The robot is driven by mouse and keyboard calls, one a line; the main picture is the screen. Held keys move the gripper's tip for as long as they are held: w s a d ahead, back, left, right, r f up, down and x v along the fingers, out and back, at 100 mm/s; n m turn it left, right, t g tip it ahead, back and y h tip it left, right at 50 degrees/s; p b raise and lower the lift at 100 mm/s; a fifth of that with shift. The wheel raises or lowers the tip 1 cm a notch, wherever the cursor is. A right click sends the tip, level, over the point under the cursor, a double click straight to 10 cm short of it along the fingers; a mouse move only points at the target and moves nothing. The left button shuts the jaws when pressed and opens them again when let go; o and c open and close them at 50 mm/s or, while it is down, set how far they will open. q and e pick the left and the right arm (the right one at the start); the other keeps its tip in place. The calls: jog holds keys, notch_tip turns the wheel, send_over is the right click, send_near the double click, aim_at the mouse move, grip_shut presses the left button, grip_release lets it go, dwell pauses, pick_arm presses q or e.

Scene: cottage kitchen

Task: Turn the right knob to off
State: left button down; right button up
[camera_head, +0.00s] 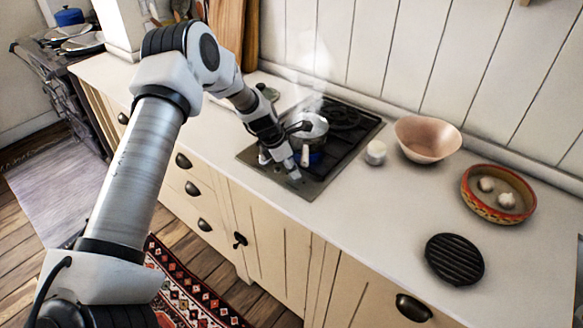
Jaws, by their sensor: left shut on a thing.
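The right knob (294,175) is a small pale knob on the front strip of the dark cooktop (350,150). My left gripper (290,166) reaches down over the cooktop's front and is shut on this knob, its fingers covering part of it. The knob's pointer and exact angle are too small to tell. Another pale knob (264,157) sits to the left, beside the gripper. A steaming metal pot (312,125) stands on the burner just behind the gripper, with a blue flame (316,157) showing below it. My right gripper is out of view.
The pot's pale handle (305,155) points forward, close to my gripper. Right of the cooktop are a small white jar (376,152), a pinkish bowl (428,140), a red-rimmed dish (490,210) with garlic and a black ribbed disc (454,259). The front counter between is clear.

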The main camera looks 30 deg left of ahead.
pick_arm(q)
jog(key=m, duration=0.2)
jog(key=m+g+h+b, duration=0.1)
jog(key=m, duration=0.1)
jog(key=shift+f+g, duration=0.3)
jog(key=shift+f, duration=0.05)
jog(key=m+g+b, duration=0.1)
jog(key=m, duration=0.2)
jog(key=shift+w+f+b, duration=0.1)
jog(key=shift+b, duration=0.2)
jog(key=m+b, duration=0.1)
jog(key=m, duration=0.1)
jog(key=m+g, duration=0.1)
jog(key=m, duration=0.1)
jog(key=shift+w+g+h+b, duration=0.2)
jog(key=shift+g+h+b, duration=0.1)
jog(key=shift+b, duration=0.05)
jog(key=shift+m+g+b, duration=0.4)
jog(key=shift+m, duration=0.8)
jog(key=c, duration=0.8)
grip_release()
jog(key=shift+w+r, duration=0.1)
jog(key=shift+r, duration=0.1)
